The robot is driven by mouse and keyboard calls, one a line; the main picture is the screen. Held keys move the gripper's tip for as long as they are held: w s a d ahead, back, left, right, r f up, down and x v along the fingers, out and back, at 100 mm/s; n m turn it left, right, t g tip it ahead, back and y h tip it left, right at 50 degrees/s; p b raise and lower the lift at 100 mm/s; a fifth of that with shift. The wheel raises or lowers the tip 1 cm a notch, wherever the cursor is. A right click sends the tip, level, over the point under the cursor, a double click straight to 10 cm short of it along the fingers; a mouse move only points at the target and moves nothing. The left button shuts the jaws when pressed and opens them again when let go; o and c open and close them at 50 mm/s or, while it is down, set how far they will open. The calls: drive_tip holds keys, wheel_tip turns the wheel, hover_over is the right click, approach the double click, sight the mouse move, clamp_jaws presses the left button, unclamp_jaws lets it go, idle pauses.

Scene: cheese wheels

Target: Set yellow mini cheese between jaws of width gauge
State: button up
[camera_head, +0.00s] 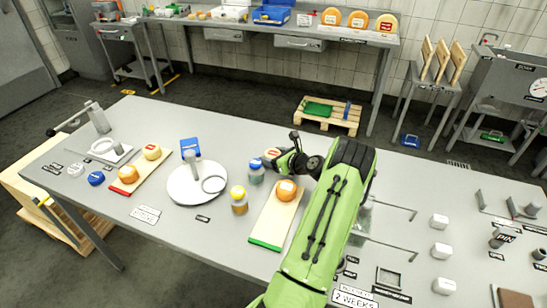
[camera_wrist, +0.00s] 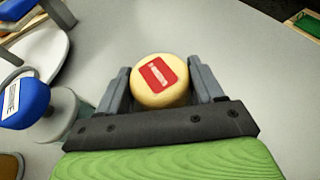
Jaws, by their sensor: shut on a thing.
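My gripper (camera_head: 283,156) is shut on a small pale yellow cheese with a red label, its jaws on either side of the round. The yellow cheese (camera_head: 271,153) shows at the gripper's tip in the head view, and the gripper (camera_wrist: 163,84) and cheese (camera_wrist: 160,82) are clear in the wrist view. A grey fixture with upright pieces (camera_head: 505,208) stands at the table's right end. I cannot tell for certain whether it is the width gauge; its label is too small to read. My arm hides part of the table's middle.
The grey table (camera_head: 330,190) carries a board with a green end (camera_head: 268,225) and an orange cheese (camera_head: 287,190). A blue-capped weight (camera_head: 256,171), a yellow-capped weight (camera_head: 239,200) and a round white plate (camera_head: 185,190) stand left of it. Several white blocks (camera_head: 440,250) stand to the right.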

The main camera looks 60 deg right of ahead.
drive_tip(key=shift+f, duration=0.15)
drive_tip(key=o, duration=1.1)
